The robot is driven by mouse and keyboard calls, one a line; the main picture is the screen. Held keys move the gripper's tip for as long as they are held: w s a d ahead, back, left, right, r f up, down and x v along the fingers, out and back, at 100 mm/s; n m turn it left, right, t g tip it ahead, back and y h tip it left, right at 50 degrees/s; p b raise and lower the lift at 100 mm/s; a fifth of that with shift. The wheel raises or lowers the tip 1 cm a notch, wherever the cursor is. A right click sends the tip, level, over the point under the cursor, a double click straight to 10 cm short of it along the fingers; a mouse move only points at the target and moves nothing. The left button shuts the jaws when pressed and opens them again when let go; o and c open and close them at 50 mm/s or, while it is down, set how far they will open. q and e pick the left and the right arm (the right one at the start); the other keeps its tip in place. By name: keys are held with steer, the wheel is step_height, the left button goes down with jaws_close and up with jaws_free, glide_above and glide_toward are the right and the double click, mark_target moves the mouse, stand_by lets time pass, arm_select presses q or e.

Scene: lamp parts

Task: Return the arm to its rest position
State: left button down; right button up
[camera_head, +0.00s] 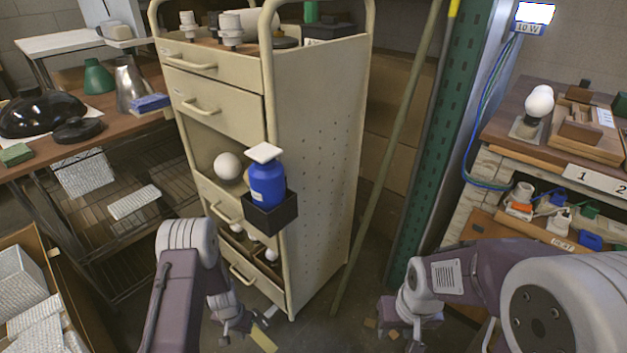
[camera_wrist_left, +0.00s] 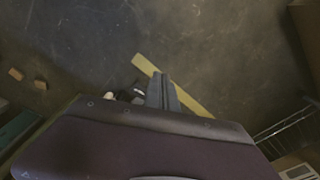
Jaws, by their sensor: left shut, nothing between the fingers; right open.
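My left arm comes in from the left in the head view and hangs down in front of the cream drawer cabinet. My left gripper (camera_head: 240,322) is low near the floor, shut and empty. It also shows in the left wrist view (camera_wrist_left: 163,92), over the dark floor, with its fingers together. My right arm comes in from the right. My right gripper (camera_head: 402,325) is low near the floor, partly hidden by its own wrist, and holds nothing that I can see.
The cream cabinet (camera_head: 318,150) stands ahead, with a blue bottle (camera_head: 267,180) in a black side bin (camera_head: 270,215). A workbench (camera_head: 60,155) is at left, a bench with a bulb (camera_head: 538,103) at right. A yellowish strip (camera_wrist_left: 190,102) lies on the floor below my left gripper.

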arm_select(q)
steer(key=w+d+r+t+p, duration=0.1)
steer(key=w+r, duration=0.2)
steer(key=r, duration=0.5)
steer(key=w+d+r+m+t+p, duration=0.1)
steer(key=w+r, duration=0.1)
steer(key=r, duration=0.5)
steer(key=w+d+r+t+p, duration=0.1)
steer(key=w+r+t, duration=0.15)
steer(key=r, duration=0.55)
steer(key=s+d+r+n+g+p, duration=0.1)
steer(key=s+d+r+p, duration=0.1)
steer(key=s+r, duration=0.75)
steer(key=s+f+n+g, duration=0.1)
steer(key=s+n+g, duration=0.15)
steer(key=s, duration=0.45)
step_height(320, 180, up, 38)
steer(key=p, duration=3.8)
steer(key=shift+s+a+f, duration=0.15)
steer(key=shift+s+f, duration=0.1)
steer(key=shift+s, duration=0.1)
arm_select(e)
step_height(320, 180, up, 43)
steer(key=w, duration=0.1)
